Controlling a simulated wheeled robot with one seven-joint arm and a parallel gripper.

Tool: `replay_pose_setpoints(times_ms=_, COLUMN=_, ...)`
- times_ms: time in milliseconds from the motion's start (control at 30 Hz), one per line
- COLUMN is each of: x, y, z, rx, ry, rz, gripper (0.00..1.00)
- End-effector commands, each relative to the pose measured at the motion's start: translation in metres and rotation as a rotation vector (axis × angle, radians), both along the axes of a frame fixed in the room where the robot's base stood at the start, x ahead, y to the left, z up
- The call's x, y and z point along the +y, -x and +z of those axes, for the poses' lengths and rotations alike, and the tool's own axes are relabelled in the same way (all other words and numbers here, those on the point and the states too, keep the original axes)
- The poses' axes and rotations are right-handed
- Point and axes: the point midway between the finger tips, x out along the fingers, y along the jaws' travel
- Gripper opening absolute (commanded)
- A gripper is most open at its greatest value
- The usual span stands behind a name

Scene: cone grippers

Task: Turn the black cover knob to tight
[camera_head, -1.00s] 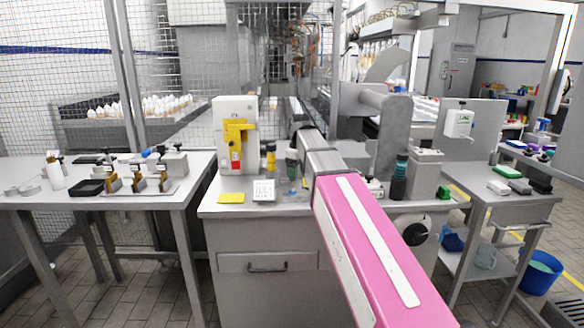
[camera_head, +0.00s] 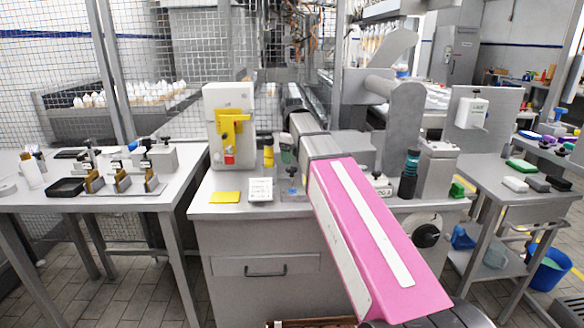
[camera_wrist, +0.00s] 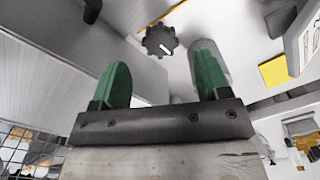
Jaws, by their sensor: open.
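A black lobed knob (camera_wrist: 160,42) with a white pointer mark shows in the wrist view, on a pale grey surface. It lies beyond my gripper (camera_wrist: 162,80), between the lines of its two green fingers and apart from them. My gripper is open, with nothing between the fingers. In the head view my pink arm reaches forward over the bench, and its grey end links hide part of the bench top. I cannot tell there which knob is the one in the wrist view, nor read any tight mark.
A side table (camera_head: 95,200) stands left.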

Motion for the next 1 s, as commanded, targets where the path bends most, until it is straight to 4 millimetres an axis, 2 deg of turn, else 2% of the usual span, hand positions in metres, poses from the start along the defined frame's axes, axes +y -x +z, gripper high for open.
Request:
replay_pose_setpoints(times_ms=100, x=0.000, y=0.001, z=-0.019, rx=0.002, ry=0.000, rz=0.000, gripper=0.69)
replay_pose_setpoints(times_ms=300, x=0.000, y=0.000, z=-0.039, rx=0.001, ry=0.000, rz=0.000, gripper=0.69)
replay_pose_setpoints(times_ms=733, x=0.000, y=0.000, z=-0.046, rx=0.000, ry=0.000, rz=0.000, gripper=0.69)
replay_pose_setpoints(times_ms=767, x=0.000, y=0.000, z=-0.046, rx=0.000, ry=0.000, rz=0.000, gripper=0.66)
replay_pose_setpoints(times_ms=900, x=0.000, y=0.000, z=-0.046, rx=0.000, ry=0.000, rz=0.000, gripper=0.21)
replay_pose_setpoints(times_ms=1000, x=0.000, y=0.000, z=-0.046, rx=0.000, ry=0.000, rz=0.000, gripper=0.20)
